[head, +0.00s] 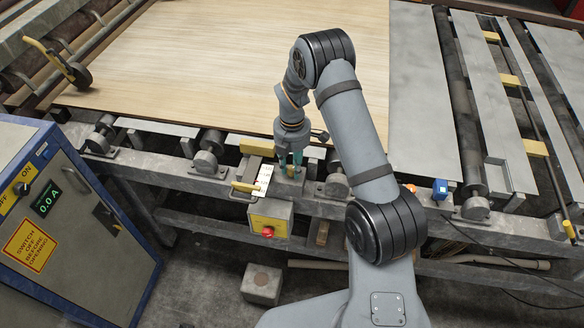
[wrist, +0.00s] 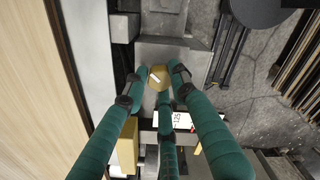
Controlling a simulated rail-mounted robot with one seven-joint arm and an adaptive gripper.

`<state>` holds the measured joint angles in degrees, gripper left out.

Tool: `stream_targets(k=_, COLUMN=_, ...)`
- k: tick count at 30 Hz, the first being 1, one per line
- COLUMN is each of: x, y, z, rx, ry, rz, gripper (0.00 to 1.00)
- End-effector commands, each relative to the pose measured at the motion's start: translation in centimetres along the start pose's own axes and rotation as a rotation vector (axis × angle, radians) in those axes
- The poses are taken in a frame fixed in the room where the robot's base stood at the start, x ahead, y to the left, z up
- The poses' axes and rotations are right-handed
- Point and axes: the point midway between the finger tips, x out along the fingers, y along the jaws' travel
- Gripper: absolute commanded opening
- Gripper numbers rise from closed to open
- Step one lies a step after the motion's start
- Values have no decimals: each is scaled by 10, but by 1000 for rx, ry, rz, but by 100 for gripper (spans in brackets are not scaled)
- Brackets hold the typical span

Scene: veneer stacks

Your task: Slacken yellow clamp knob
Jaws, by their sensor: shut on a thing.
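The yellow clamp knob (wrist: 156,84) shows in the wrist view as a round yellow top with a white mark, on a grey metal block (wrist: 165,50). My gripper (wrist: 160,76) has green fingers with dark joints; their tips close around the knob from several sides. In the head view my gripper (head: 290,158) points down at the near rail of the roller table. There its fingers hide most of the knob, so I cannot make out its mark.
A large veneer sheet (head: 220,60) lies on the table behind my gripper. A yellow box with a red button (head: 268,232) hangs below the rail, with a white label plate (head: 264,178) above it. A control cabinet (head: 60,225) stands at the left. A blue-topped part (head: 440,188) sits at the right.

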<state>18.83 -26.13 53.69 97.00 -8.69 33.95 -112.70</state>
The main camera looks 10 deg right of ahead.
Motion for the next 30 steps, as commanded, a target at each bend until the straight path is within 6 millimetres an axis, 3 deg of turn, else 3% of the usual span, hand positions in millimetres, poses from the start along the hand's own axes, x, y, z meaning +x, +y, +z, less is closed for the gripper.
stream_targets(k=10, x=0, y=-1, z=0, rx=-279, ry=1, rz=-3, gripper=7)
stream_targets(k=20, x=0, y=-1, z=0, rx=-312, ry=1, rz=-2, gripper=7)
stream_targets(k=30, x=0, y=-1, z=0, rx=-597, ry=1, rz=-2, gripper=7)
